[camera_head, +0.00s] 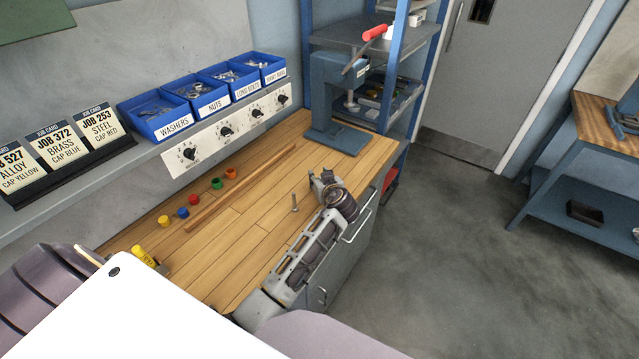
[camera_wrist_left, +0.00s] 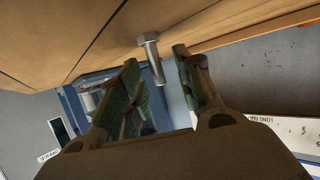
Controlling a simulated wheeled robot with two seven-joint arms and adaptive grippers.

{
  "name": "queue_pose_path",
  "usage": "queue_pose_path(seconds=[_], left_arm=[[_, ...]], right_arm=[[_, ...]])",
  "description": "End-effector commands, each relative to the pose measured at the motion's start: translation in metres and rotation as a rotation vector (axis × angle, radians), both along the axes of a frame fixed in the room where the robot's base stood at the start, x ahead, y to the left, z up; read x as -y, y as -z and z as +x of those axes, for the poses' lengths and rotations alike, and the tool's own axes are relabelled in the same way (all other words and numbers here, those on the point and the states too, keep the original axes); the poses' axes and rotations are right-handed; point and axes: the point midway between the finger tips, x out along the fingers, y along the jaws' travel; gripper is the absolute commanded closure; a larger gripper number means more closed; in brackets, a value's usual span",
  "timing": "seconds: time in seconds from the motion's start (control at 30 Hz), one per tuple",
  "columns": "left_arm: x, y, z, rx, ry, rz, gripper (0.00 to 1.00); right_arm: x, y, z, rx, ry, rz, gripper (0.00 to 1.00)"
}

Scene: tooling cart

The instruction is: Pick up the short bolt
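The short bolt (camera_head: 294,204) stands upright, head down, on the wooden bench top (camera_head: 225,262). In the left wrist view, which shows the bench upside down, the bolt (camera_wrist_left: 151,50) stands out from the wood in the gap between the two open fingers of the left gripper (camera_wrist_left: 158,62). No finger clearly touches it, and the gripper holds nothing. My right gripper is not in view.
A long wooden strip (camera_head: 243,187) and several coloured caps (camera_head: 216,184) lie behind the bolt. Blue bins (camera_head: 157,117) and job cards (camera_head: 60,149) sit on a shelf. A blue press (camera_head: 335,100) stands at the bench's far end. A yellow labelled item (camera_head: 144,255) is at lower left.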

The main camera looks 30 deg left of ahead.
Motion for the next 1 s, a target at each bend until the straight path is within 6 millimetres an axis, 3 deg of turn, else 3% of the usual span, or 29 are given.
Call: queue_pose_path(seconds=[0.1,0.37,0.77,1.0], left_arm=[[0.000,0.000,0.000,0.000,0.000,0.000,0.66],[0.000,0.000,0.000,0.000,0.000,0.000,1.00],[0.000,-0.001,0.000,0.001,0.000,0.000,1.00],[0.000,-0.016,0.001,0.004,0.000,-0.001,1.00]], right_arm=[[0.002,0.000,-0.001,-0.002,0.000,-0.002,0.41],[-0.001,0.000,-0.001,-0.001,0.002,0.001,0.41],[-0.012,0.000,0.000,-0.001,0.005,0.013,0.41],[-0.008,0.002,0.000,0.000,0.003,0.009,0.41]])
